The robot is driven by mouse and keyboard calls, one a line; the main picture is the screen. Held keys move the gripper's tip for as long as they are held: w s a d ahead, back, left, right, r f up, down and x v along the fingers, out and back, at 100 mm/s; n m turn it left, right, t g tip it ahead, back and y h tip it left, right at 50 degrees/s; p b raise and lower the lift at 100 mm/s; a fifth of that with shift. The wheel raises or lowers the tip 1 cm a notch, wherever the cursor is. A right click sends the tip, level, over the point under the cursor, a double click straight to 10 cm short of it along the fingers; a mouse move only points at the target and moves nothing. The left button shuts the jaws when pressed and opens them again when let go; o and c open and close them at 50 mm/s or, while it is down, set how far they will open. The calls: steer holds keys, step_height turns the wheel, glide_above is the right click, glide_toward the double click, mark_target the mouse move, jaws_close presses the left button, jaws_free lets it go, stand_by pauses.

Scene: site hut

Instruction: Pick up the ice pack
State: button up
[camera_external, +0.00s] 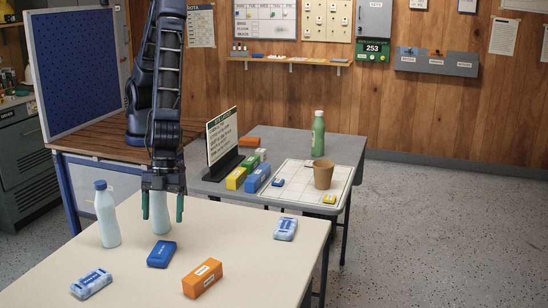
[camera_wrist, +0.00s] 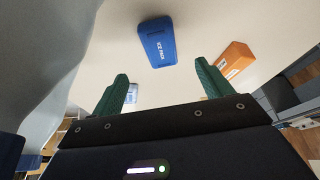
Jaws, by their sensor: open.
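The ice pack (camera_external: 161,254) is a small blue block lying flat on the cream table. In the wrist view the ice pack (camera_wrist: 158,43) shows its white lettering, ahead of and between the fingertips. My gripper (camera_external: 162,207) points down above the table with its green fingers apart and nothing held. In the wrist view my gripper (camera_wrist: 163,73) is also open, clear of the ice pack. A pale bottle (camera_external: 161,222) shows between the fingers in the external view, apparently behind them.
An orange box (camera_external: 202,278) lies right of the ice pack. Another pale blue bottle (camera_external: 107,215) stands to the left. Light blue packs lie at the front left (camera_external: 91,283) and far right (camera_external: 285,228). A grey table (camera_external: 265,140) with boxes, a cup and a green bottle stands behind.

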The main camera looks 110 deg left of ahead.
mark_target(161, 249)
steer(key=x, duration=0.4)
steer(key=shift+f, duration=0.1)
steer(key=shift+d+x, duration=0.25)
steer(key=shift+x, duration=2.35)
steer(key=shift+f, duration=0.15)
steer(key=shift+c, duration=0.2)
steer(key=c, duration=1.1)
